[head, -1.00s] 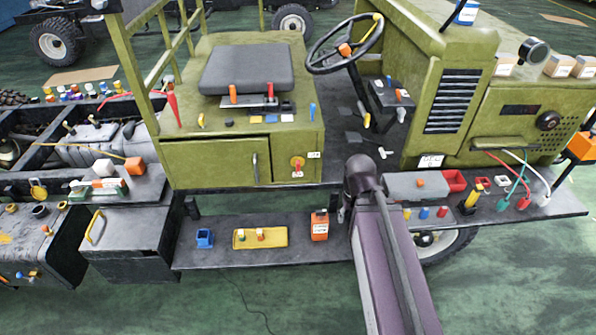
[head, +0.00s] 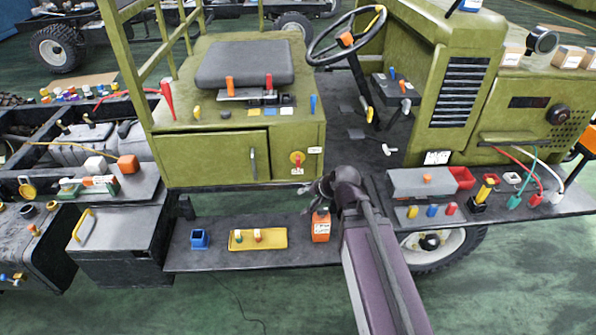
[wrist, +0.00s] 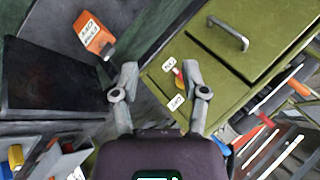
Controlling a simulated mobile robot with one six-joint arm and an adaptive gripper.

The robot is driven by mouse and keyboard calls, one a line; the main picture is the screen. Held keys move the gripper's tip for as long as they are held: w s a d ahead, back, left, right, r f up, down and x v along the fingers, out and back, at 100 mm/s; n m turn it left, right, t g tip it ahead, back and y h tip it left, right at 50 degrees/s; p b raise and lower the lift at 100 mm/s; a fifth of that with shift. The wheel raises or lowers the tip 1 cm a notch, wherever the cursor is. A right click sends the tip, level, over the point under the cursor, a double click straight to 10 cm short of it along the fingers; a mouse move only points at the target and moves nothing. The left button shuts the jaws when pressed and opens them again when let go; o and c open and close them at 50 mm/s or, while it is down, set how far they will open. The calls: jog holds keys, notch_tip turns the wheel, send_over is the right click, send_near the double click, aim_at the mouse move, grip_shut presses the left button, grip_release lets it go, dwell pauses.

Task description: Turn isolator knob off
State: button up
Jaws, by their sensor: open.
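The isolator knob (head: 297,160) is a red knob on a yellow plate. It sits on the right part of the olive cabinet front under the seat, with white labels beside and below it. In the wrist view the knob (wrist: 179,77) shows as a small red and yellow patch, partly hidden behind the right finger. My gripper (head: 318,190) is below and right of the knob in the head view, apart from it. In the wrist view my gripper (wrist: 159,67) has its two fingers spread with nothing held between them. The knob's exact angle is too small to tell.
An orange labelled box (head: 320,228) stands on the lower step under my gripper, with a yellow tray (head: 271,245) and a blue holder (head: 200,239) left of it. The cabinet door handle (head: 252,163) juts out left of the knob. A grey box (head: 405,184) sits on the right shelf.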

jog(key=w+a+f+m+t+y+b, duration=0.1)
jog(key=w+a+m+t+y+b, duration=0.15)
jog(key=w+a+m+b, duration=0.2)
jog(key=m+t+h+b, duration=0.85)
jog(key=m+b, duration=0.75)
jog(key=m, duration=0.9)
send_near(298, 163)
jog(key=s+d+t+y, duration=0.1)
jog(key=s, duration=0.2)
jog(key=shift+w+f+m, duration=0.15)
jog(key=shift+f+m, duration=0.1)
jog(key=shift+f, duration=0.15)
jog(key=shift+w, duration=0.15)
jog(key=w, duration=1.3)
jog(key=shift+w+a, duration=0.2)
jog(key=shift+w, duration=0.1)
grip_shut()
